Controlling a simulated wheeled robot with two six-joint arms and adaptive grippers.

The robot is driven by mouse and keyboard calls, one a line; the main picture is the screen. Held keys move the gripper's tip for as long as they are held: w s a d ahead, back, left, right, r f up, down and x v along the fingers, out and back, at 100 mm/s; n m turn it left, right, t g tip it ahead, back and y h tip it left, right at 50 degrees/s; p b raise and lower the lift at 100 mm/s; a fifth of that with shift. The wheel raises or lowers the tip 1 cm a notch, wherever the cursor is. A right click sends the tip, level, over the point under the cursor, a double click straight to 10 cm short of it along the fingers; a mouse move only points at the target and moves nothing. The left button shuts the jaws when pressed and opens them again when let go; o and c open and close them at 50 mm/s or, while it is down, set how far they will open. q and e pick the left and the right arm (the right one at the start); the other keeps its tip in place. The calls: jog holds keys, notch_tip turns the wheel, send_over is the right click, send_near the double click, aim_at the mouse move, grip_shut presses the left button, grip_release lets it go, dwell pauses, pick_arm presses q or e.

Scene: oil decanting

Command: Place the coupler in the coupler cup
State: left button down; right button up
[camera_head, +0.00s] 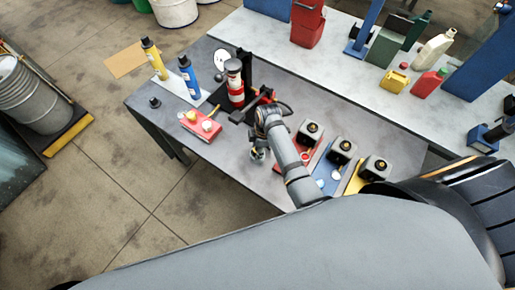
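My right arm reaches in from the lower right over the grey workbench. Its dark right gripper (250,106) is beside the base of a red-and-white cylinder (235,84) in a black stand. The fingers are small and merge with the dark parts there, so I cannot tell whether they are open or shut, or on what. A small metallic part (258,153) shows just below the wrist; I cannot tell whether it is the coupler. A small black cup-like piece (155,102) stands near the bench's left corner; I cannot tell whether it is the coupler cup. My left gripper is not in view.
A yellow bottle (154,60) and a blue bottle (188,78) stand on a pale mat. A red box (200,125) with yellow and white caps lies in front. Dark blocks (342,150) on colored plates stand right of my arm. Several cans and jugs stand on the rear bench (350,85).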

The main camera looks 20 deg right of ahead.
jog(key=shift+o, duration=0.7)
jog(key=shift+r, duration=0.35)
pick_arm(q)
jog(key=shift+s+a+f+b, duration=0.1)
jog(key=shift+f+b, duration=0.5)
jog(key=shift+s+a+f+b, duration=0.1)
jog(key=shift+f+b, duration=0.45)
pick_arm(e)
notch_tip(320, 180, up, 12)
jog(key=d, duration=0.1)
jog(key=shift+s+d+r, duration=0.15)
jog(key=shift+d+r, duration=0.1)
jog(key=shift+d, duration=0.15)
